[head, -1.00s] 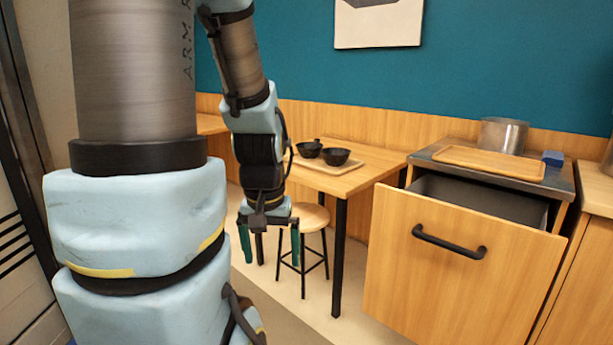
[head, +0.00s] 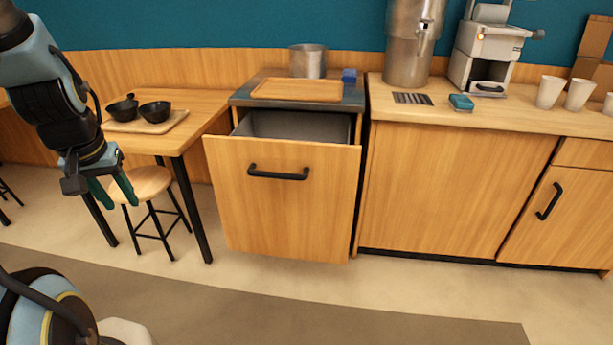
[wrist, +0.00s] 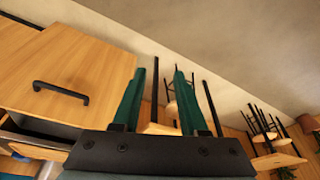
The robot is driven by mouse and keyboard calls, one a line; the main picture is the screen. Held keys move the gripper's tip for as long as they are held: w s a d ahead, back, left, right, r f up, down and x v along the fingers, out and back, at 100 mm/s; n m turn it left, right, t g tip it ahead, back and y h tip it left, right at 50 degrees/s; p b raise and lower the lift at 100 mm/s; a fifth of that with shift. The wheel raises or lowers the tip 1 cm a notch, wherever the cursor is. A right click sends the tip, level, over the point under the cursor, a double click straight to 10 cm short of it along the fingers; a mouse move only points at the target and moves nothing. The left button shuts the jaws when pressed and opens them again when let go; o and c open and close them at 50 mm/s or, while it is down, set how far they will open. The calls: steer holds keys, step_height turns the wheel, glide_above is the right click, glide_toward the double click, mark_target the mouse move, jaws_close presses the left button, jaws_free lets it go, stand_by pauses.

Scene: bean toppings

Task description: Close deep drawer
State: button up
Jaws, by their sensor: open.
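The deep drawer (head: 280,215) has a tall wooden front and stands pulled out of its cabinet, with its grey inside showing behind the front. Its black bar handle (head: 278,173) is near the top of the front. In the wrist view the drawer front (wrist: 80,65) is at the left with its handle (wrist: 61,92). My gripper (head: 116,190) is open and empty, to the left of the drawer in the head view and apart from it, in front of a stool. Its two green fingers (wrist: 156,102) point away from the wrist camera.
A wooden tray (head: 297,90), a metal pot (head: 308,61) and a blue block (head: 349,76) are on top of the drawer cabinet. A table (head: 205,104) with black bowls and a stool (head: 146,184) stand left. The floor before the drawer is clear.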

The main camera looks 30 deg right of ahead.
steer(key=w+d+f+m, duration=0.1)
steer(key=w+d+f, duration=0.1)
steer(key=d, duration=0.1)
steer(key=w+d+f+m+t+h+b, duration=0.1)
steer(key=w+d+f+m, duration=0.1)
steer(key=d, duration=0.1)
steer(key=w+d+f+m+t+b, duration=0.1)
steer(key=w+d+f, duration=0.1)
steer(key=d, duration=0.1)
steer(key=shift+d+m, duration=0.4)
steer(key=shift+c, duration=1.4)
steer(key=w+d+f+m+t+h+b, duration=0.1)
steer(key=d+f+m, duration=0.1)
steer(key=d, duration=0.2)
steer(key=d+f+m+t+h+b, duration=0.1)
steer(key=d+f+m, duration=0.1)
steer(key=d, duration=0.3)
steer(key=w+d+f+m+t+h+b, duration=0.1)
steer(key=d+f+m, duration=0.1)
steer(key=d, duration=0.3)
steer(key=shift+w+d, duration=0.15)
steer(key=shift+w, duration=0.2)
jaws_close()
steer(key=m+t+h+b, duration=0.5)
steer(key=m+h, duration=0.2)
steer(key=m, duration=0.5)
glide_toward(322, 175)
steer(key=p+x, duration=0.1)
steer(key=x, duration=0.6)
steer(key=shift+p, duration=0.35)
